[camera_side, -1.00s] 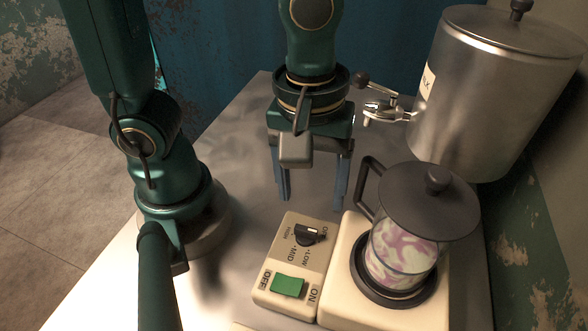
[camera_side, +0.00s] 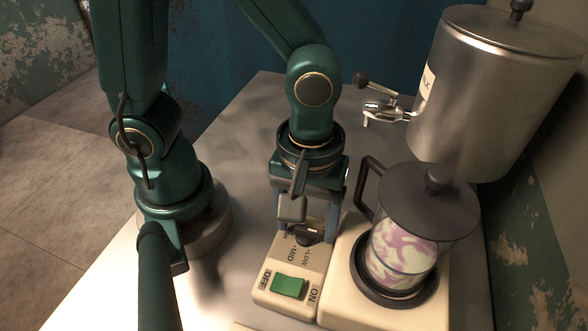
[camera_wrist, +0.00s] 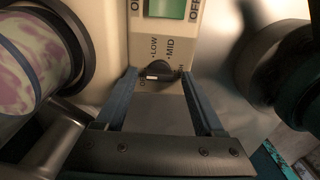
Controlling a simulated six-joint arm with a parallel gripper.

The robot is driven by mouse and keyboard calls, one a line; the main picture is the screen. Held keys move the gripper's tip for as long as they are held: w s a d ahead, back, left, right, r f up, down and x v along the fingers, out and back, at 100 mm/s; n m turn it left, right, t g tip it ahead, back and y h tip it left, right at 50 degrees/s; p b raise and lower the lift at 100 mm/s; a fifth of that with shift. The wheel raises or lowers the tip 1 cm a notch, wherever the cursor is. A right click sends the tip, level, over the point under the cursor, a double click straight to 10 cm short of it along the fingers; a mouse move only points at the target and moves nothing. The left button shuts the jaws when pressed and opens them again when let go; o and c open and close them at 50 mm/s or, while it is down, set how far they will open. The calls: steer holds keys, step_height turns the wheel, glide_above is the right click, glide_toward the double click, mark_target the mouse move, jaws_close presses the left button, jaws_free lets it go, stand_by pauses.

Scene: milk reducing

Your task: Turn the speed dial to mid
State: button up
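The black speed dial (camera_side: 309,234) sits on the cream control panel (camera_side: 262,285), beside LOW and MID labels. In the wrist view the dial (camera_wrist: 158,72) has a pale pointer mark facing left, towards a partly hidden label below LOW, away from MID. My gripper (camera_side: 305,228) is lowered over the far end of the panel. Its two blue fingers (camera_wrist: 158,78) stand apart, one on each side of the dial, with visible gaps to it in the wrist view. The gripper is open and holds nothing.
A green switch (camera_side: 288,286) lies at the panel's near end between OFF and ON. Right of the panel, a lidded glass jug (camera_side: 405,250) with pink-and-white contents stands on a cream base (camera_side: 345,308). A metal milk tank (camera_side: 485,100) with a tap (camera_side: 382,110) stands behind.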

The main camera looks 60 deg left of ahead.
jaws_close()
steer(key=shift+m, duration=0.4)
steer(key=m, duration=0.4)
steer(key=shift+m, duration=0.3)
steer(key=m, duration=1.2)
steer(key=shift+m, duration=0.4)
steer(key=m, duration=0.5)
steer(key=shift+m, duration=0.4)
